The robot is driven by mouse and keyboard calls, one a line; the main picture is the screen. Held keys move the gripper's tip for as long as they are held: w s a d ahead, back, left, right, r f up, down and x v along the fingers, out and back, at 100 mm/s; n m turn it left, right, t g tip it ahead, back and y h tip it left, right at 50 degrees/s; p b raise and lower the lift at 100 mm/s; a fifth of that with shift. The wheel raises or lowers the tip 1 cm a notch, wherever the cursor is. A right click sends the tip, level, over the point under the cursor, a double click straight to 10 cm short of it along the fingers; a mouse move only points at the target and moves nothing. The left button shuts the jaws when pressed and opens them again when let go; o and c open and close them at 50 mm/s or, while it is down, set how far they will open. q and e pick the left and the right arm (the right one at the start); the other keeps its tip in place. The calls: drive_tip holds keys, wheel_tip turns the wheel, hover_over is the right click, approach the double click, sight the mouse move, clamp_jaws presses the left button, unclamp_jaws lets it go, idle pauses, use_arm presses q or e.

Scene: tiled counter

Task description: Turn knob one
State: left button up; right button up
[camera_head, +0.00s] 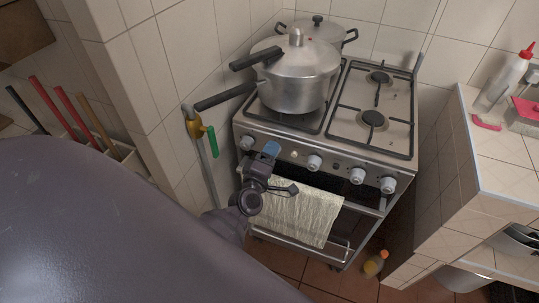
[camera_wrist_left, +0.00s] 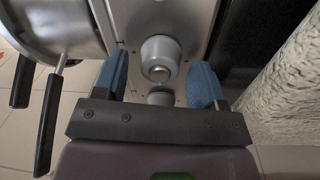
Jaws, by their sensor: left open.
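The stove (camera_head: 330,150) has a row of pale round knobs along its front panel, with one at the left end (camera_head: 247,142) and others to the right (camera_head: 314,162). No label shows which is knob one. My left gripper (camera_head: 269,153) is in front of the panel, between these two knobs in the head view, and may hide another. In the left wrist view the blue fingers of my left gripper (camera_wrist_left: 159,82) are open, one on each side of a knob (camera_wrist_left: 160,57). Gaps show beside the knob, so neither finger appears to touch it. A second knob (camera_wrist_left: 160,97) is partly hidden by the gripper. My right gripper is out of view.
A pressure cooker (camera_head: 295,82) stands on the left burners, its handles reaching left; another pot (camera_head: 318,30) is behind. A towel (camera_head: 300,210) hangs on the oven handle below the knobs. A tiled wall (camera_head: 180,85) is close on the left.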

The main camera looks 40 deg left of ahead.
use_arm(q)
drive_tip(key=v, duration=1)
drive_tip(key=shift+s+b, duration=0.4)
clamp_jaws()
idle(0.6)
idle(0.4)
idle(0.4)
